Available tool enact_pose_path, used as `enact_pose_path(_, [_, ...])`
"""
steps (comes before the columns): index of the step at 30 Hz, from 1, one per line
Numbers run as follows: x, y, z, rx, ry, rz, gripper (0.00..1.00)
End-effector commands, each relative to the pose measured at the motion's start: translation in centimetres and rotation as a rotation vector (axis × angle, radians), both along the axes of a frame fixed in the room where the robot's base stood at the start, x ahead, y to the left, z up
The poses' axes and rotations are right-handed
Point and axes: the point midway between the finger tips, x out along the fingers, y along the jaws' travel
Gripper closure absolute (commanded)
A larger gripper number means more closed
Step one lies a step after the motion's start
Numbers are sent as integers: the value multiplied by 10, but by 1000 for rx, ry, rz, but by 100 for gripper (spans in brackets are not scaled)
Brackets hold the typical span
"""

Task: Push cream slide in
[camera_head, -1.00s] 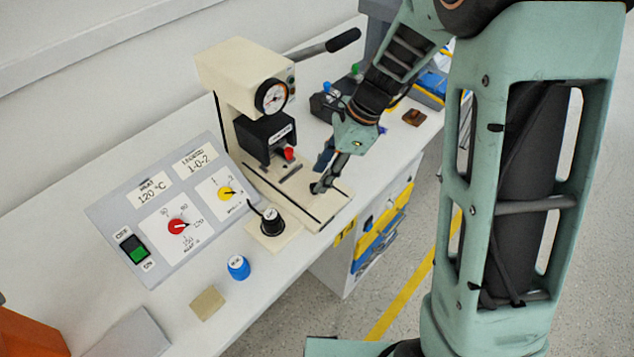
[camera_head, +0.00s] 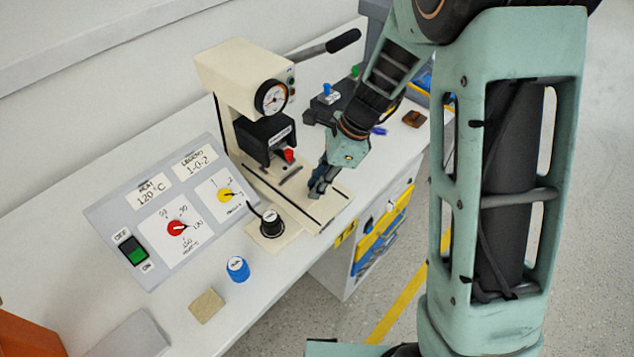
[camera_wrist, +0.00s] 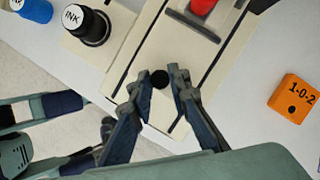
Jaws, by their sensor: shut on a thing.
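The cream slide (camera_wrist: 165,107) lies in the cream base of the press (camera_head: 240,80) and carries a black round knob (camera_wrist: 160,79). My gripper (camera_wrist: 159,80) has a finger on each side of this knob and is shut on it. In the head view my gripper (camera_head: 317,190) is low over the front part of the base, and its fingers hide the knob and part of the slide. The red part (camera_head: 288,155) of the press head is behind and above the gripper.
A blue ink pot (camera_head: 238,268) and a tan block (camera_head: 206,305) are nearer the front edge. The control panel (camera_head: 165,215) is at left. An orange block (camera_wrist: 294,98) marked 1-0-2 is at right in the wrist view.

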Motion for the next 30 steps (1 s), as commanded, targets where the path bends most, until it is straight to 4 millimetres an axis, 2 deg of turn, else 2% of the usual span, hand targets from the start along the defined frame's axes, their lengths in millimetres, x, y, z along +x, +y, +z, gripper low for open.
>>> enact_pose_path(8, [3,3,1,0,0,1,100])
enact_pose_path(17, [25,32,2,1,0,1,100])
enact_pose_path(26, [28,35,1,4,-5,-1,100])
enact_pose_path(27, [28,36,2,4,-6,-1,82])
enact_pose_path(30, [28,36,2,4,-6,0,70])
